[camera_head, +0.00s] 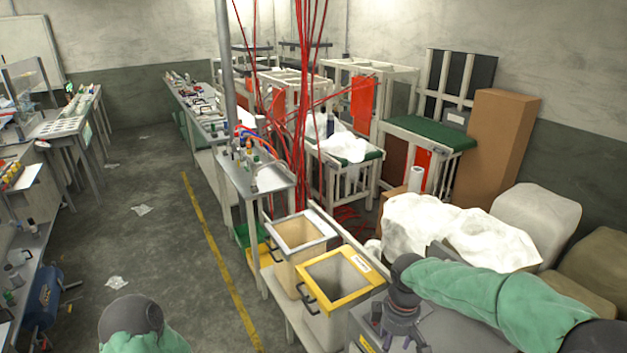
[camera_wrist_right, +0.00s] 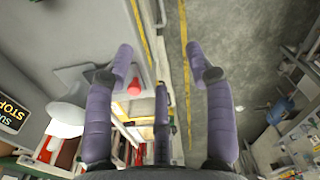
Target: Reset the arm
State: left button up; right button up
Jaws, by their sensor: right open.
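My right arm (camera_head: 490,295), in a green sleeve, reaches in from the right in the head view. Its gripper (camera_head: 402,335) hangs fingers down above the grey surface beside the yellow-rimmed bin. In the right wrist view the gripper (camera_wrist_right: 160,62) shows purple-grey padded fingers spread apart, with nothing between them. My left arm (camera_head: 140,330) shows only as a dark rounded joint and some green sleeve at the bottom left. Its gripper is out of the picture.
A yellow-rimmed bin (camera_head: 341,279) and a pale bin (camera_head: 299,235) stand left of my right gripper. White bags (camera_head: 455,232) lie behind the arm. A cluttered bench (camera_head: 20,250) lines the left. The floor aisle (camera_head: 150,220) is mostly clear, with paper scraps.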

jog(key=s+a+f+m+y, duration=0.1)
jog(key=s+a+f+m, duration=0.15)
jog(key=f, duration=0.55)
jog(key=s+a+f+m+y, duration=0.1)
jog(key=a+f+y, duration=0.15)
jog(key=f, duration=0.65)
jog(key=s+a+f+m, duration=0.4)
jog(key=s+f+m, duration=0.5)
jog(key=s+f, duration=0.5)
jog(key=shift+s, duration=0.15)
jog(key=shift+d+f, duration=0.1)
jog(key=shift+d, duration=0.05)
